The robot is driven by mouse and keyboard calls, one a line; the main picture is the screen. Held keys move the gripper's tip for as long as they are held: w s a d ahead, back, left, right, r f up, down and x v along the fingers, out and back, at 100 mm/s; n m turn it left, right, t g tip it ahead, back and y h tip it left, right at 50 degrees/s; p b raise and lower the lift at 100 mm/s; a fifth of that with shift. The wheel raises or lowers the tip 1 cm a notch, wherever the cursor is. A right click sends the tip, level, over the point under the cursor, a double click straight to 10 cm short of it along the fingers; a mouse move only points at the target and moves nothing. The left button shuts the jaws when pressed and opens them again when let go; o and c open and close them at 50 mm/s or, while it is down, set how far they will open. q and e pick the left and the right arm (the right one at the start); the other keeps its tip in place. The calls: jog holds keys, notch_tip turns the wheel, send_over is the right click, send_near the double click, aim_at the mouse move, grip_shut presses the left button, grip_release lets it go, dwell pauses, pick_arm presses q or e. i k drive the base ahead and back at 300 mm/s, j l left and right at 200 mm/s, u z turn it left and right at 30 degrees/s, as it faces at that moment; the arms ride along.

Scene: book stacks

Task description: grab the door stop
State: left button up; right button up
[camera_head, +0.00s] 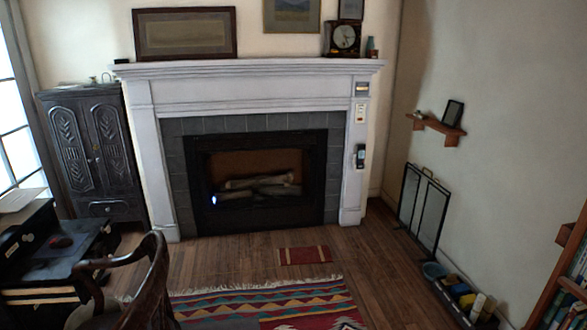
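I cannot make out a door stop for certain in the head view. A small flat red piece with pale stripes (304,255) lies on the wooden floor in front of the fireplace; I cannot tell whether it is a mat or something else. Neither of my grippers shows in the view.
A white fireplace (252,92) stands at the back. A dark cabinet (95,150), a desk (45,255) and a wooden chair (150,285) are at left. A folding screen (423,205) leans on the right wall. A patterned rug (265,302) covers the front floor; bare floor lies beyond.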

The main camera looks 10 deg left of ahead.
aim_at(103, 281)
jog(key=i+u, duration=0.1)
jog(key=i, duration=0.35)
jog(key=i+l+u, duration=0.1)
jog(key=i, duration=0.35)
jog(key=i+l+u, duration=0.1)
jog(key=i, duration=0.35)
jog(key=i+l+u, duration=0.1)
jog(key=i+l, duration=0.15)
jog(key=i, duration=0.2)
jog(key=i+l, duration=0.2)
jog(key=i, duration=0.25)
jog(key=i+j+u, duration=0.2)
jog(key=u, duration=0.25)
jog(key=i+u, duration=0.65)
jog(key=u, duration=0.25)
jog(key=i+l+u, duration=0.1)
jog(key=i+u, duration=0.2)
jog(key=u, duration=0.15)
jog(key=i+l+u, duration=0.2)
jog(key=u, duration=0.25)
jog(key=i+l, duration=0.65)
jog(key=l, duration=0.2)
jog(key=i+l, duration=0.35)
jog(key=l+u, duration=0.05)
